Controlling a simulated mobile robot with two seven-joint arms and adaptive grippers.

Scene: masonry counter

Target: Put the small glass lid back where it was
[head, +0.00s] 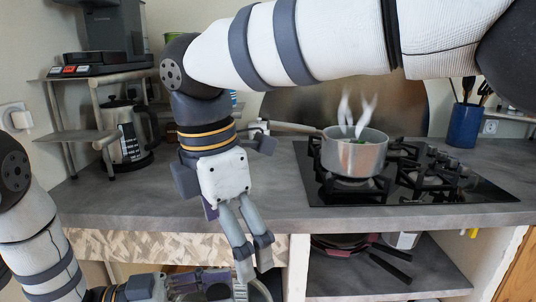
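I cannot make out the small glass lid for sure. A pale curved edge (264,290) shows at the bottom of the head view, below my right gripper; I cannot tell whether it is the lid or a finger. My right gripper (256,262) hangs pointing down in front of the counter's front edge, and what lies between its fingertips is unclear. My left gripper (236,290) comes in low from the left, close to the right one, and its fingertips are partly hidden or cut off. A steaming metal pot (354,156) stands uncovered on the gas hob (440,190).
The pot's handle points left. A glass coffee press (128,135) and a rack (70,137) with a dark machine (100,35) stand at left. A blue utensil holder (465,126) is at right. Pans (345,243) lie on the shelf below. The counter left of the hob (270,185) is clear.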

